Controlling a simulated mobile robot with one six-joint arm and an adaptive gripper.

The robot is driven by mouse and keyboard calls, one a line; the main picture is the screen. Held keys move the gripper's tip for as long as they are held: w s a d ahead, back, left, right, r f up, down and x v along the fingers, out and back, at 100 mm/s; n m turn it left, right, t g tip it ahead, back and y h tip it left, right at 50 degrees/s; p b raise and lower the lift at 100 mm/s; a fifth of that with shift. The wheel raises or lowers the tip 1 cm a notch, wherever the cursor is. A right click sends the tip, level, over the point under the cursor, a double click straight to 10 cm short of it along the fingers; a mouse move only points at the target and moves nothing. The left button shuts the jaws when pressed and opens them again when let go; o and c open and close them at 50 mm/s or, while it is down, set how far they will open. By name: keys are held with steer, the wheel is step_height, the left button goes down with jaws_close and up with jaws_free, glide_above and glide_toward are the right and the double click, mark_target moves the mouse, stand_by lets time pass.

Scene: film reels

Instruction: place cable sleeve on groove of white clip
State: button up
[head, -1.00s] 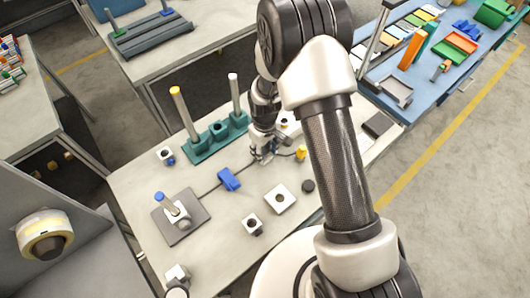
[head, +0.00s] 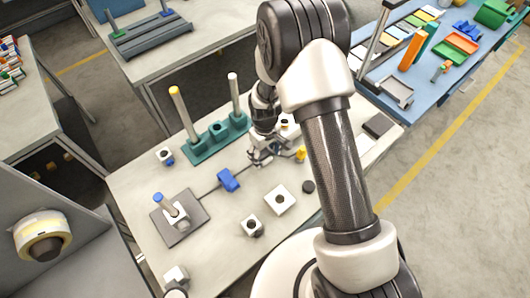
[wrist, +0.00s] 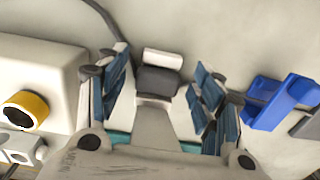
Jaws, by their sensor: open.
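My gripper (head: 264,154) is low over the far middle of the white table in the head view. In the wrist view its blue-padded fingers (wrist: 160,68) are spread apart. Between them, apart from both pads, is a small block with a white top (wrist: 163,57) and a dark grey body (wrist: 160,80). It looks like the white clip with the sleeve at it, but I cannot tell whether the sleeve sits in the groove. A dark cable (wrist: 98,12) runs to the left finger. In the head view the cable (head: 207,193) lies between a grey plate and a blue block.
The blue block (head: 229,180) stands left of my gripper and shows at right in the wrist view (wrist: 275,102). A teal stand with posts (head: 205,148) is behind. A white box with a yellow ring (wrist: 68,75) is close on the left. Table space (head: 210,240) in front is partly clear.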

steer(key=shift+r, duration=0.15)
step_height(320, 180, up, 12)
steer(key=p, duration=0.3)
step_height(320, 180, up, 12)
steer(key=f+m+t, duration=0.1)
steer(key=m, duration=0.1)
glide_above(265, 156)
steer(key=s+d, duration=0.2)
steer(key=d, duration=0.1)
steer(key=s+d+r+t, duration=0.15)
steer(key=s+r, duration=0.25)
steer(key=r, duration=0.4)
steer(key=s+d+r+m+t, duration=0.1)
steer(key=s+r, duration=0.3)
steer(key=s, duration=0.4)
steer(key=s+d+r+m+t, duration=0.1)
steer(key=s+d+r+m, duration=0.2)
steer(key=s, duration=0.6)
steer(key=shift+d+r+m, duration=0.4)
steer(key=shift+d+r, duration=0.15)
steer(key=shift+r, duration=0.4)
